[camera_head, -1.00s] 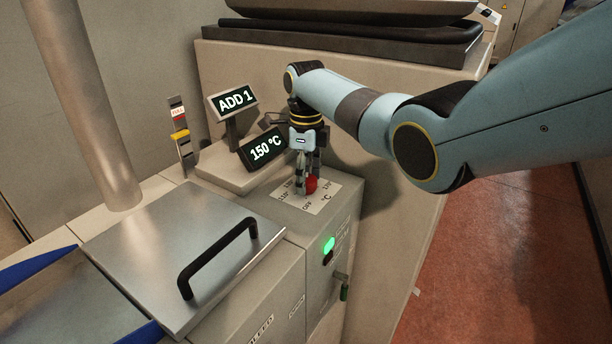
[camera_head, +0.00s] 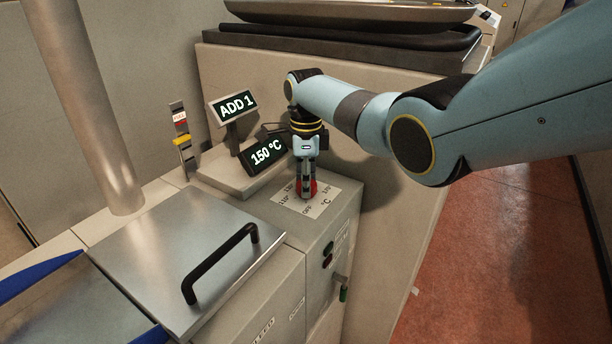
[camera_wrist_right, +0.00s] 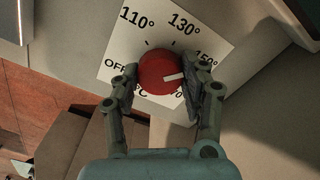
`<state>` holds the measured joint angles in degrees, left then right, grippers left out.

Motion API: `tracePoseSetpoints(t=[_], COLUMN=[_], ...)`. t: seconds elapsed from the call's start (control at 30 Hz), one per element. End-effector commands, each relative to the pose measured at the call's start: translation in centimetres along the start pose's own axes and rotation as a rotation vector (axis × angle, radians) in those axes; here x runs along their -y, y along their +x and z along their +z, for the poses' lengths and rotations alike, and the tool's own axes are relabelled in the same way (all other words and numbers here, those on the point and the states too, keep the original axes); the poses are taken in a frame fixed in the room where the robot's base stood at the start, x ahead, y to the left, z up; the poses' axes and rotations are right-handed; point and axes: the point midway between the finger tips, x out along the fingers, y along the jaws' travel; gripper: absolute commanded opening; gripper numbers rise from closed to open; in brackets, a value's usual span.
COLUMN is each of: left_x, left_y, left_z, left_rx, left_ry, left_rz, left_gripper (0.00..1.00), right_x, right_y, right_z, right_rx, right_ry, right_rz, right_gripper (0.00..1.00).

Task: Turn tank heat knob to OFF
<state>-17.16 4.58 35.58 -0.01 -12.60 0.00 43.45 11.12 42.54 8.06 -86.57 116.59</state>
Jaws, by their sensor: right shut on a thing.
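The red tank heat knob (camera_wrist_right: 160,72) sits on a white dial plate (camera_wrist_right: 112,58) printed with OFF, 110°, 130°, 150° and a partly hidden mark. In the right wrist view its white pointer line points right, between the 150° mark and the partly hidden one. My right gripper (camera_wrist_right: 166,84) is shut on the knob, with one finger on each side. In the head view the right gripper (camera_head: 308,190) points straight down over the red knob (camera_head: 313,187) on the dial plate (camera_head: 318,207). My left gripper is not in view.
A metal lid (camera_head: 165,255) with a black handle (camera_head: 215,268) lies at front left. A scale with a yellow slider (camera_head: 183,140) stands left. Red floor (camera_head: 470,260) is clear at right.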

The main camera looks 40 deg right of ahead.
Motion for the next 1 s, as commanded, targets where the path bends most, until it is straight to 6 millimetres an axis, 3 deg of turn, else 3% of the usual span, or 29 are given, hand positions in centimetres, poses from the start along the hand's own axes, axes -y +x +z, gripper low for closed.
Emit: tracePoseSetpoints(t=[0.4, 1.0], left_x=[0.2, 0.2], left_y=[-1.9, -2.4], left_z=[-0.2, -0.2], left_rx=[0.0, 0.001], left_ry=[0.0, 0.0], left_rz=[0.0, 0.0], left_gripper=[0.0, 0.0], right_x=[-0.1, -0.1], right_y=[-0.1, 0.0], right_z=[0.0, 0.0], right_rx=[0.0, 0.0], right_ry=[-0.396, -0.966], right_rz=[0.001, 0.0], right_gripper=[0.12, 0.12])
